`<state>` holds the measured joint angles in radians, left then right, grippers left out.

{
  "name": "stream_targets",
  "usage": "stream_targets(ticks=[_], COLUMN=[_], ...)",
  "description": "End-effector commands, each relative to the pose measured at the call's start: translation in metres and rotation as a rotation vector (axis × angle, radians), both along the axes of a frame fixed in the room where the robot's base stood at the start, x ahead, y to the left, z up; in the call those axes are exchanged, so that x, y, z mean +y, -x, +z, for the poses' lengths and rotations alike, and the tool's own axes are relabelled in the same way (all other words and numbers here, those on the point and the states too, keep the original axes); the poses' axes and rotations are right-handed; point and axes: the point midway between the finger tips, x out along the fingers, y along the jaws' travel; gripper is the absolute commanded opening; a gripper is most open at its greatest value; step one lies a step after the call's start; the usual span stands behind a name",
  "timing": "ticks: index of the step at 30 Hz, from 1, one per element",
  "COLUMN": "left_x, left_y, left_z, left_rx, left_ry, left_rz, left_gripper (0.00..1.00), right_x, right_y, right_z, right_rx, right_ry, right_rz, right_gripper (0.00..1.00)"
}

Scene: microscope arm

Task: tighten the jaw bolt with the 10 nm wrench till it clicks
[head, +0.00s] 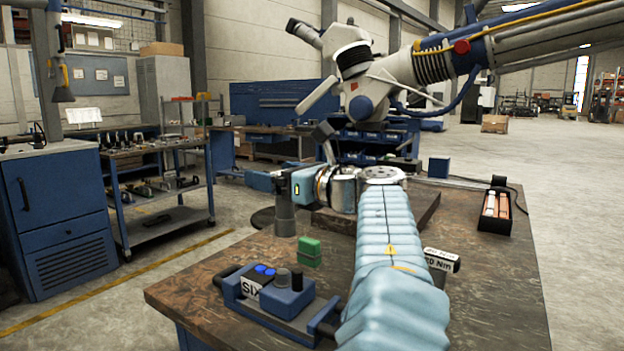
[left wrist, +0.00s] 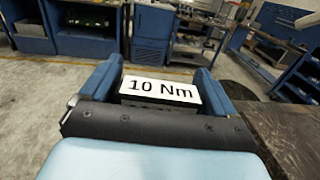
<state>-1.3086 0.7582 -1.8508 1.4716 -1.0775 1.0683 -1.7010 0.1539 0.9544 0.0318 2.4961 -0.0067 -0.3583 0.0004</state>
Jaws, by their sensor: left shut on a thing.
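My left gripper (head: 270,180) is at the end of the pale blue sleeved arm and points left above the bench. In the left wrist view its two blue fingers (left wrist: 160,78) are shut on the 10 Nm wrench (left wrist: 160,90), whose white label faces the camera. The wrench's far end is hidden there, and I cannot make it out clearly in the head view. I cannot pick out the jaw bolt. A blue fixture (head: 270,300) with a label reading "SIX" sits at the bench's front left, clear of the gripper. My right gripper is not in view.
Another labelled wrench (head: 440,262) lies right of my arm, partly hidden. A green block (head: 310,252) and a dark post (head: 285,212) stand on the bench (head: 490,300). A black tray (head: 495,212) is at the right. The white microscope arm (head: 395,75) overhangs the back.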

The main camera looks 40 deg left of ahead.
Motion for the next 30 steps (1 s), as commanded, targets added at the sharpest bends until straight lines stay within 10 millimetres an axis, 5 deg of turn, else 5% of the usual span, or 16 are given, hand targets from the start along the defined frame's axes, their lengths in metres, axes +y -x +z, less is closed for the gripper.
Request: stream_targets(ticks=[9, 22, 30], left_x=[-0.003, -0.005, -0.005], left_y=[0.022, 0.023, 0.023], left_z=[-0.006, -0.007, -0.024], left_rx=[0.001, 0.0, 0.0], left_ry=[-0.001, 0.0, -0.001], left_rz=[0.302, 0.313, 0.312], left_gripper=[0.41, 0.41, 0.41], right_x=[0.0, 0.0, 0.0], right_y=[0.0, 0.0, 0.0], right_z=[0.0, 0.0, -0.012], right_rx=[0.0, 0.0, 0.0], right_ry=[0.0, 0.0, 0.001], right_rz=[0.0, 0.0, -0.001], right_gripper=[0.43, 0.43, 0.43])
